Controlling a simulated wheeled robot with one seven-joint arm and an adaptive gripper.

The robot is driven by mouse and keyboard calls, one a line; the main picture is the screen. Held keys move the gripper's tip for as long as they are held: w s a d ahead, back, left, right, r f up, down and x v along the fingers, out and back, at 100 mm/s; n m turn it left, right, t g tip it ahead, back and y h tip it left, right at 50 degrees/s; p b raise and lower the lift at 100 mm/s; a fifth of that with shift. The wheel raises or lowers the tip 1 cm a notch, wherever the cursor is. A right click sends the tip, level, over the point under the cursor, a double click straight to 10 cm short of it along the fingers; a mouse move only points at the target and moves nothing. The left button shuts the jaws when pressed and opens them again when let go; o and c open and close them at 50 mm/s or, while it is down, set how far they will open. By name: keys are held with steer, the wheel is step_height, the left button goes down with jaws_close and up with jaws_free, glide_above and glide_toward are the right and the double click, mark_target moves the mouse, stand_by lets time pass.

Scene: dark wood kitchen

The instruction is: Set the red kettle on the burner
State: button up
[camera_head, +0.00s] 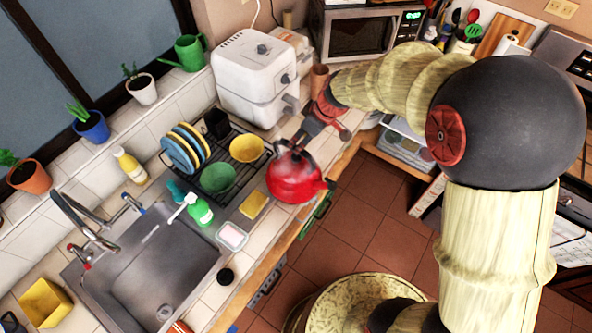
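A shiny red kettle (294,180) stands upright on the tiled counter, at the front edge right of the dish rack. Its spout points right, toward the floor side. My gripper (318,132) is just above and behind the kettle, close to its dark top handle. The small size and overlap hide whether the fingers touch the handle or are closed. My arm comes in from the right and covers part of the view. No burner can be made out clearly.
A black dish rack (222,193) with plates and bowls is left of the kettle. A white appliance (254,75) stands behind it, with a microwave (360,33) farther back. The sink (150,262) is at lower left. Open tiled floor (375,215) lies right of the counter.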

mark_target(296, 146)
steer(key=shift+x, duration=0.9)
steer(key=x, duration=0.4)
steer(key=shift+f+p, duration=0.3)
steer(key=shift+f, duration=0.15)
steer(key=shift+f+b, duration=0.25)
steer(key=shift+b, duration=0.45)
steer(key=shift+c, duration=1.3)
jaws_close()
steer(key=shift+w+r, duration=0.1)
steer(key=shift+r, duration=0.05)
